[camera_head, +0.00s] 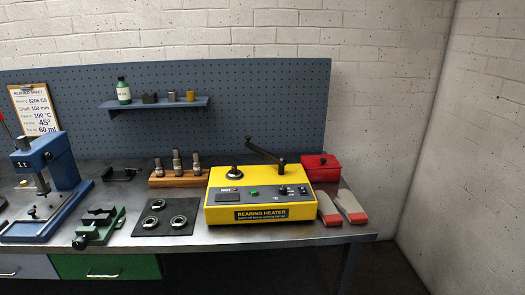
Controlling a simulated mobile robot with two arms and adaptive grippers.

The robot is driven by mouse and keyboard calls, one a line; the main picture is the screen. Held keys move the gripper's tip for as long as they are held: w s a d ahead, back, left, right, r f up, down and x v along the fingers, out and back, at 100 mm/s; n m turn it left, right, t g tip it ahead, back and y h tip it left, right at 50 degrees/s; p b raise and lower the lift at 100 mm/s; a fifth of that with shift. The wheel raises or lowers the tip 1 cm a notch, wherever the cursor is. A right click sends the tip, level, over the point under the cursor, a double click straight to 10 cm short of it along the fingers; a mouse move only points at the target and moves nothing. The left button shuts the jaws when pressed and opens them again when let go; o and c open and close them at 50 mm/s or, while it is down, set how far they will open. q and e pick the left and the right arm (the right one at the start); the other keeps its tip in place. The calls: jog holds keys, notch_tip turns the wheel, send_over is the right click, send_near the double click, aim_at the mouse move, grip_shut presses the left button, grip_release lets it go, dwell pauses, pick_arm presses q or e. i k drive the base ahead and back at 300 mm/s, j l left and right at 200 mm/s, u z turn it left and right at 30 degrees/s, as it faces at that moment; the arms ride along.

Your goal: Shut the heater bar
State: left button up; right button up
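The yellow bearing heater (261,196) stands on the right part of the bench, with its label facing me. Its dark heater bar (263,151) is raised at a slant. The bar's lower right end meets a post (281,168) at the right of the heater top, and its upper left end is in the air. A black post with a round base (235,173) stands on the left of the heater top, apart from the bar. Neither of my grippers is in view.
A mat with several bearings (166,218) lies left of the heater. A wooden block with metal pieces (176,176) stands behind the mat. A red box (321,168) and red-and-grey gloves (341,207) are to the right. A blue press (45,185) and green vise (99,226) are at left.

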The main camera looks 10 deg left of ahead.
aim_at(280, 162)
jog(key=i+l+u, duration=0.25)
jog(key=i, duration=0.25)
jog(key=i+l+u, duration=0.25)
jog(key=i, duration=0.2)
